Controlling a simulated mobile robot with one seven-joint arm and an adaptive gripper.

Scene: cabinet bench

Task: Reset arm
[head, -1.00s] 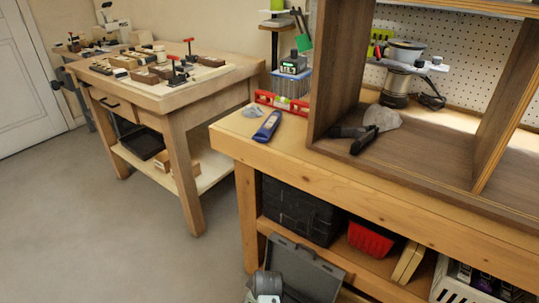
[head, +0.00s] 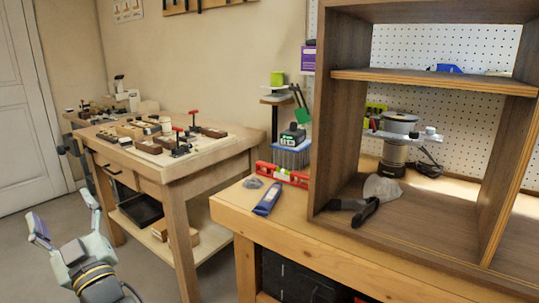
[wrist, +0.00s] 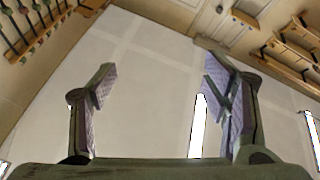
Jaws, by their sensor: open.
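My gripper (head: 65,220) shows at the lower left of the head view, raised in front of the floor and the left workbench. Its two fingers are spread apart with nothing between them. In the wrist view my gripper (wrist: 160,90) is also open and empty, with both purple-lined fingers apart. Behind them the wrist view shows a pale ceiling or wall surface with bright light strips. My gripper touches nothing that I can see.
A workbench (head: 180,170) with wooden blocks and clamps stands at the left. The nearer bench (head: 225,210) holds a wooden cabinet (head: 325,110), a blue tool (head: 267,200), a red level (head: 282,175) and black pliers (head: 355,209). Open floor (head: 30,260) lies at the lower left.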

